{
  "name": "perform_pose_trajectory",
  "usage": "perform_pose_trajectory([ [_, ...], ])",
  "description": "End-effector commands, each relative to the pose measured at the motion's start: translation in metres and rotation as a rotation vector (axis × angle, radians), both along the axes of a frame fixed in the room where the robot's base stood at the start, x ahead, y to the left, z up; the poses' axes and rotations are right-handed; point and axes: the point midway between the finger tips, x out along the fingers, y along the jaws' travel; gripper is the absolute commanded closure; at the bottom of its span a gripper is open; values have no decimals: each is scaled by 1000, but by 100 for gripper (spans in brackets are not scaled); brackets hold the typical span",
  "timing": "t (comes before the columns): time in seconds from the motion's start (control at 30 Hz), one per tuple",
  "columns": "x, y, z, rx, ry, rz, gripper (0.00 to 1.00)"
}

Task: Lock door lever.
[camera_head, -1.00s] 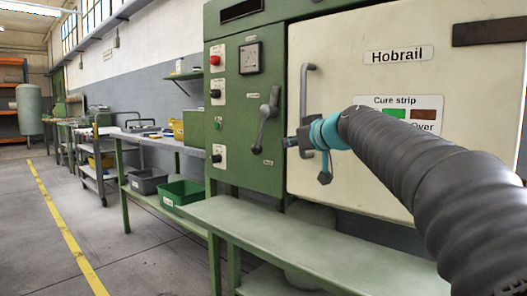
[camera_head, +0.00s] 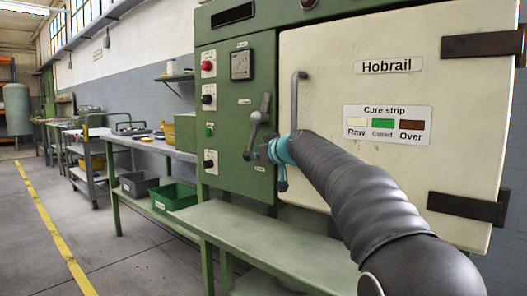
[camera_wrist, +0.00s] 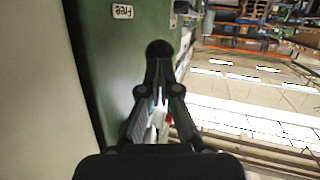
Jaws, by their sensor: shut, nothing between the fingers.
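The door lever (camera_head: 257,123) is a grey handle on the green panel left of the white oven door (camera_head: 352,80). Its long arm hangs down and slightly left from its pivot. My gripper (camera_head: 256,153), with a teal part behind it, is shut and empty beside the lever's lower end. In the wrist view, my gripper (camera_wrist: 158,72) has its fingers together, with a dark round knob just beyond the tips, probably the lever's end. Contact cannot be told. A "Free" label (camera_wrist: 122,11) is upside down on the green panel there.
A vertical door handle (camera_head: 295,100) stands right of the lever, partly behind my arm. Switches and a gauge (camera_head: 242,65) are on the panel. A green bench (camera_head: 235,220) runs below. A green bin (camera_head: 173,196) sits at left.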

Motion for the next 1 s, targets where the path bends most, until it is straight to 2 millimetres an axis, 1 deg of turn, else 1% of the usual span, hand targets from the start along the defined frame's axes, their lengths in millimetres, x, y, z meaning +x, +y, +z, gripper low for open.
perform_pose_trajectory([
  [0.1,7,4,-2,-1,1,0,100],
  [0.2,9,6,-2,-1,-1,0,100],
  [0.73,11,9,-4,-1,-1,0,100],
  [0.87,15,14,-4,-1,0,1,100],
  [1.0,20,24,-5,-2,-1,6,100],
])
